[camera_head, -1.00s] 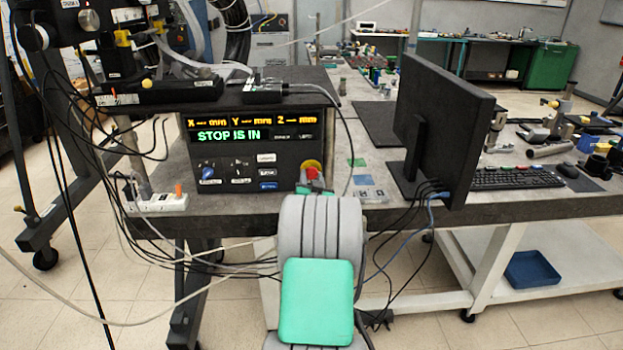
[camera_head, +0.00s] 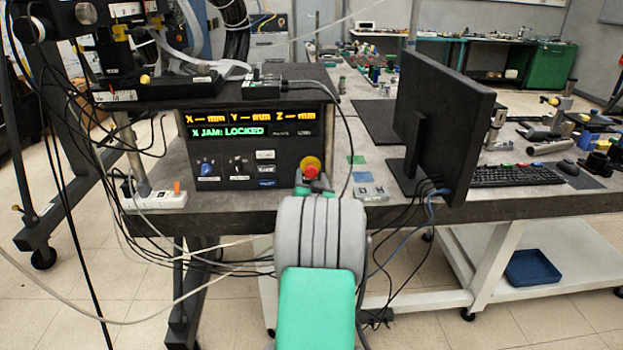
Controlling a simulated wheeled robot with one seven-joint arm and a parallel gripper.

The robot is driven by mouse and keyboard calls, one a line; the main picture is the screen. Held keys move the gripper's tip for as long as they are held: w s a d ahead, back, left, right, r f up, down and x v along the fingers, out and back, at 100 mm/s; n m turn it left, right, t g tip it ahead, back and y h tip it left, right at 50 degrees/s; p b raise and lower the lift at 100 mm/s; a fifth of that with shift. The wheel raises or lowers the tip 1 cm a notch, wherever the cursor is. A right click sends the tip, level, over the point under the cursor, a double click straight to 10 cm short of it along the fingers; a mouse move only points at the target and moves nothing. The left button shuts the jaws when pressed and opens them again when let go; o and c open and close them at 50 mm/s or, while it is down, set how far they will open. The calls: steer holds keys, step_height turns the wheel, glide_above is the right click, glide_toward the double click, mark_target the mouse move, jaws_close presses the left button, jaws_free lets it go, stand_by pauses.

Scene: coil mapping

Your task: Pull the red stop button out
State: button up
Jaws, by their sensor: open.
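The red stop button (camera_head: 311,171) sits on a round yellow base at the right of the black control box's front (camera_head: 235,150). The whole red cap shows, with yellow around and above it. My gripper (camera_head: 314,186) is just below and in front of the button, mostly hidden behind my grey wrist; only small green and dark parts show. It is open, and I see nothing held in it. The gap between fingers and button is hard to judge. The box's display (camera_head: 228,131) reads "X JAM: LOCKED" in green, under an orange X, Y, Z line.
A monitor (camera_head: 440,130) and keyboard (camera_head: 518,175) stand right of the box on the grey workbench. Loose cables hang at the left and under the bench. A white power strip (camera_head: 157,200) lies left of the box. A cable runs down beside the button.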

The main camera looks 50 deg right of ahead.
steer(key=shift+a, duration=0.1)
steer(key=v, duration=0.7)
steer(key=shift+s+a, duration=0.2)
steer(key=shift+s, duration=0.1)
